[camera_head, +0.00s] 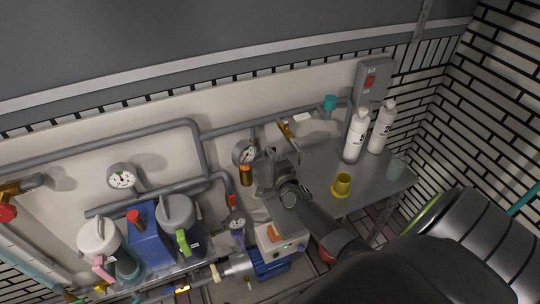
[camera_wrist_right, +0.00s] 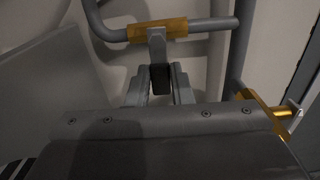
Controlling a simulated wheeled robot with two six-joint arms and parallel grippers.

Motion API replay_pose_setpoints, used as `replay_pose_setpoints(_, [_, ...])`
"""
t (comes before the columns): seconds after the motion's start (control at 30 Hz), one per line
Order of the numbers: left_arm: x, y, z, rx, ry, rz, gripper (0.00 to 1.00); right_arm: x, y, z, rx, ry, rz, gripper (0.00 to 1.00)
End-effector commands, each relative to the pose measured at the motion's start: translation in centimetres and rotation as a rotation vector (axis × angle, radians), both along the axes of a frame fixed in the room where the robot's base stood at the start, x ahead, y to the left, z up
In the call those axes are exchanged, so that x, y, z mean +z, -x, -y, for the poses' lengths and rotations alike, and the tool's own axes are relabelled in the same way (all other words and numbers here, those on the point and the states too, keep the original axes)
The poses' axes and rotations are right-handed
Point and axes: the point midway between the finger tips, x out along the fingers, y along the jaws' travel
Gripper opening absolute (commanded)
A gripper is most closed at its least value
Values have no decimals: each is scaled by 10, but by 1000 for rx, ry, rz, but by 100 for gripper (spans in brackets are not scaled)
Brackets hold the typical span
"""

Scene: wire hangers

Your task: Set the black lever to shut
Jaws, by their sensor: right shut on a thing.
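The black lever (camera_wrist_right: 160,80) hangs from a grey stem on a brass valve body (camera_wrist_right: 157,30) in the right wrist view. My right gripper (camera_wrist_right: 160,88) is shut on the lever, with one finger on each side of it. In the head view my right gripper (camera_head: 264,178) is beside the brass valve body (camera_head: 246,176), below a round gauge (camera_head: 244,153). The lever itself is hidden there behind the gripper. My left gripper is in neither view.
Another brass valve (camera_head: 285,129) is on the pipe to the right; it also shows in the right wrist view (camera_wrist_right: 262,108). White bottles (camera_head: 357,137) and a yellow cup (camera_head: 342,184) stand on the grey bench (camera_head: 376,179). A blue container (camera_head: 149,240) stands at the left.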

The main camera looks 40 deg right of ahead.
Motion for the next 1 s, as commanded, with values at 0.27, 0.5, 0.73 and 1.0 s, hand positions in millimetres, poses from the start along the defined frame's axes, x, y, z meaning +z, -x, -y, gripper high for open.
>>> replay_pose_setpoints(0.27, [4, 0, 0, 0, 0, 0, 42, 0, 0, 0, -1, 49, -14, 0])
replay_pose_setpoints(0.5, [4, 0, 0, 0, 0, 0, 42, 0, 0, 0, 0, 53, -15, 0])
replay_pose_setpoints(0.73, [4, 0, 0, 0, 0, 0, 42, 0, 0, 0, 0, 53, -15, 30])
replay_pose_setpoints(1.0, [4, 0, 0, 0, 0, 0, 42, 1, 0, 0, 0, 51, -13, 42])
